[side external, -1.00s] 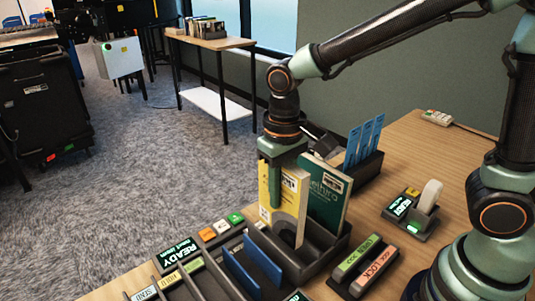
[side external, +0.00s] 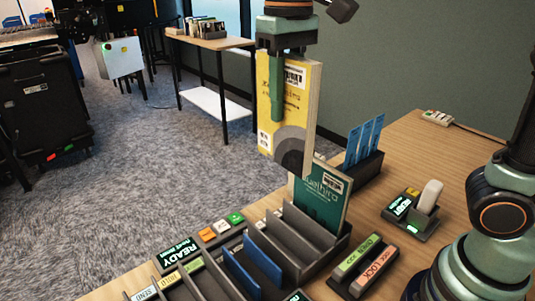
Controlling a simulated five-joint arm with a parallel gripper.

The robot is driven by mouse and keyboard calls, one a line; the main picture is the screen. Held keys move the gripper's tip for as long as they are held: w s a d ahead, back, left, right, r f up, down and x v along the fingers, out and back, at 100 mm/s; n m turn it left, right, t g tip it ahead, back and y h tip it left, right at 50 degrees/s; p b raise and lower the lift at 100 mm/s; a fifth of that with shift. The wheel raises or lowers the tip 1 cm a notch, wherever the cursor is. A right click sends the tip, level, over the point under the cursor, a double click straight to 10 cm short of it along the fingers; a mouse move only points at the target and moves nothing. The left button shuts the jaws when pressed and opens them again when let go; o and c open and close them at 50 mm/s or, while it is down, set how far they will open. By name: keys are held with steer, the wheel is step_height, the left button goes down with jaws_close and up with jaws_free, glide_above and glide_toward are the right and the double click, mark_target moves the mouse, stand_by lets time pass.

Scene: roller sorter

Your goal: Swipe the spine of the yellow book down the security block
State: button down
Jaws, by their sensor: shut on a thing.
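The yellow book (side external: 297,104) hangs upright in the air, with a grey rounded shape low on its cover and white labels. My gripper (side external: 278,114) is shut on it from above. One finger lies along the near cover; the other finger is hidden behind the book. The book is above the dark slotted rack (side external: 272,226), clear of its slots. The block with a green bar and a red bar (side external: 364,267), which looks like the security block, lies on the table to the right of the rack. The book is apart from it.
A green book (side external: 322,197) stands in the rack, just below and behind the yellow one. Blue cards (side external: 364,143) stand in a dark holder behind. A small lit device (side external: 405,207) sits at right. A READY display (side external: 178,252) and buttons (side external: 221,226) lie left.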

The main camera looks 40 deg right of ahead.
steer(key=d, duration=1.9)
step_height(320, 180, down, 23)
steer(key=w, duration=0.2)
steer(key=shift+d, duration=0.2)
stand_by(0.4)
stand_by(0.5)
step_height(320, 180, up, 12)
steer(key=s, duration=0.2)
stand_by(1.3)
